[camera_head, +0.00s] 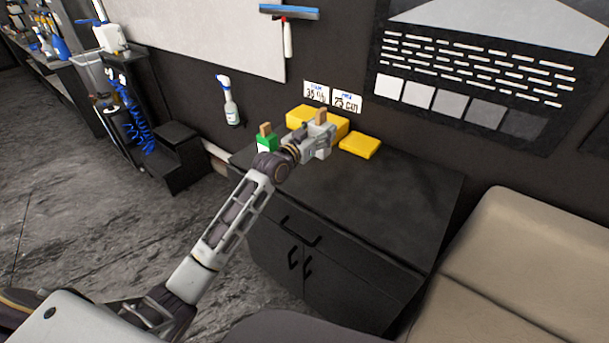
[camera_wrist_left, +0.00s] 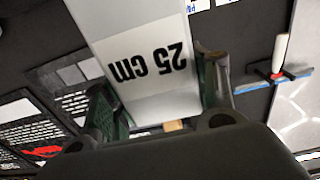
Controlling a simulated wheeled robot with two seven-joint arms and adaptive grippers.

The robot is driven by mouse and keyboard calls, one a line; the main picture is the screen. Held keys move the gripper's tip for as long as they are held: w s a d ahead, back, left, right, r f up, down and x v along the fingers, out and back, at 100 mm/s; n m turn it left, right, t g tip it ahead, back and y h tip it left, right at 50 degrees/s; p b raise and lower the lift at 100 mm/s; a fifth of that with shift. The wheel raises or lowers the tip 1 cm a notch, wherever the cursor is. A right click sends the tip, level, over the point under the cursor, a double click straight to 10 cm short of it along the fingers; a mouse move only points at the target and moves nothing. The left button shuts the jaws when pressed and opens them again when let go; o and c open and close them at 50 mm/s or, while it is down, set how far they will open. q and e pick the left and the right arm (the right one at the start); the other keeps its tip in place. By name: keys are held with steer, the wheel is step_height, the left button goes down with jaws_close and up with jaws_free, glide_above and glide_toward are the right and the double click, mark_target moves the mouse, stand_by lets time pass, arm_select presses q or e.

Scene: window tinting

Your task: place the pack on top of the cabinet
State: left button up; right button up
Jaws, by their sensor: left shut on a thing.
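My left gripper (camera_head: 311,143) is over the back left part of the black cabinet top (camera_head: 385,200). It is shut on a pale box-like pack, printed "25 cm", which shows large and upside down in the left wrist view (camera_wrist_left: 150,65). The gripper's fingers (camera_wrist_left: 160,95) flank the pack in that view. In the head view the gripper largely hides the pack, and I cannot tell whether it touches the cabinet. My right gripper is not in view.
Yellow blocks (camera_head: 361,146) lie at the back of the cabinet. A green and white item (camera_head: 266,144) with a brown top stands left of the gripper. Small signs (camera_head: 347,101) are on the wall behind. The front and right of the cabinet top are clear. A beige seat (camera_head: 535,250) is at right.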

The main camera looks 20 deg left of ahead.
arm_select(q)
steer(key=shift+s+f, duration=0.25)
steer(key=shift+f, duration=0.25)
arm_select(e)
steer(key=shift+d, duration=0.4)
arm_select(q)
steer(key=shift+f, duration=0.1)
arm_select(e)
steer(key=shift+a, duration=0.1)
